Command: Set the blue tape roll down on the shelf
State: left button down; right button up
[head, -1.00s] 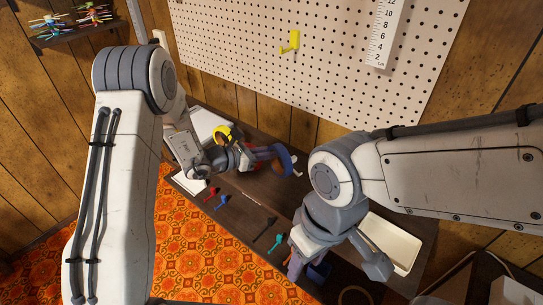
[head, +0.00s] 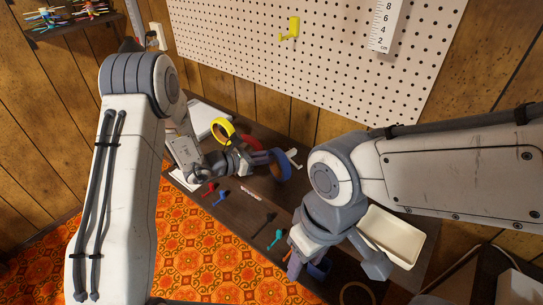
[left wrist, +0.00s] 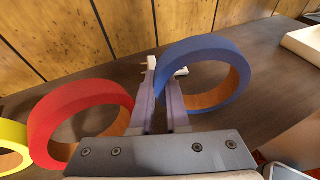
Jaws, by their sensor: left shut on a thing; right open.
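The blue tape roll (head: 285,168) stands on edge at the left gripper in the head view. It also shows large in the left wrist view (left wrist: 207,47). My left gripper (head: 263,159) is shut on the near side of its ring; the fingers (left wrist: 160,106) pinch the wall. The roll is at or just above the dark brown shelf (head: 240,205); I cannot tell whether it touches. My right gripper (head: 293,264) is open, low at the front of the shelf, partly hidden by its own wrist.
A red roll (left wrist: 70,122) and a yellow roll (head: 221,128) stand left of the blue one. A small white piece (head: 293,156) lies just beyond it. Small coloured tools (head: 221,195) lie along the front. A cream tray (head: 392,236) is at the right.

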pick_arm(q)
jog(key=shift+f+b, duration=0.4)
jog(key=shift+f, duration=0.05)
jog(key=c, duration=0.8)
grip_release()
jog(key=shift+c, duration=0.2)
jog(key=shift+a, duration=0.1)
jog(key=v, duration=1)
jog(key=shift+s+r+b, duration=0.15)
jog(key=shift+s+b, duration=0.05)
jog(key=shift+b, duration=0.1)
